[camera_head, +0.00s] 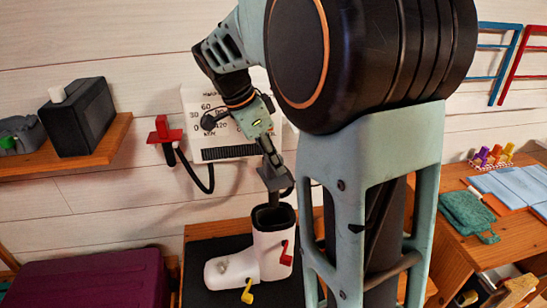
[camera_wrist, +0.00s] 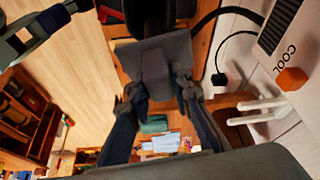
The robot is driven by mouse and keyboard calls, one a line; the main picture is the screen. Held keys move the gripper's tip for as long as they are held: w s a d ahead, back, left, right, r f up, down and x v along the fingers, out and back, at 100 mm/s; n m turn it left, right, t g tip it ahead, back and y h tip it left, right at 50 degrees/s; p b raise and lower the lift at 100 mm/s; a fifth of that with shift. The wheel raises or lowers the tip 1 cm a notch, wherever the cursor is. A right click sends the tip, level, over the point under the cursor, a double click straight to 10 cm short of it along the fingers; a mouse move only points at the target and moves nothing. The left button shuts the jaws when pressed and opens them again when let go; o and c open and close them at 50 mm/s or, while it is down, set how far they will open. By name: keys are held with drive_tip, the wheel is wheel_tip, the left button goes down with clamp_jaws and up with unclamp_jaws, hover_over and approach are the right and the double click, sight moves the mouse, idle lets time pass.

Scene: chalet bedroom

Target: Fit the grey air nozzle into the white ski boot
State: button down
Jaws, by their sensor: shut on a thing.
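The white ski boot (camera_head: 228,269) stands upright on a black mat, its dark opening facing up. It has red and yellow buckles on its side. My gripper (camera_head: 271,168) is above the boot, pointing down, and is shut on the grey air nozzle (camera_head: 273,196). The nozzle's lower end is at or just over the boot's opening; I cannot tell whether it is inside. In the wrist view, the fingers of my gripper (camera_wrist: 160,98) sit on both sides of the grey nozzle (camera_wrist: 155,68). The boot cannot be made out clearly there.
A white dryer panel (camera_head: 215,118) with a dial and black hose is on the wall behind, beside a red holder (camera_head: 165,133). A purple box (camera_head: 90,279) stands left of the boot. A shelf with a black box (camera_head: 78,117) is further left. A wooden desk (camera_head: 490,255) is at right.

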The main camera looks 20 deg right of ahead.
sight(273, 201)
drive_tip(key=shift+f+b, duration=4.35)
drive_tip(key=shift+f, duration=1.25)
drive_tip(key=shift+f+b, duration=0.85)
drive_tip(key=shift+f, duration=0.05)
drive_tip(key=c, duration=1.7)
unclamp_jaws()
drive_tip(key=shift+o, duration=0.2)
drive_tip(key=v, duration=1.2)
drive_tip(key=shift+a, duration=0.1)
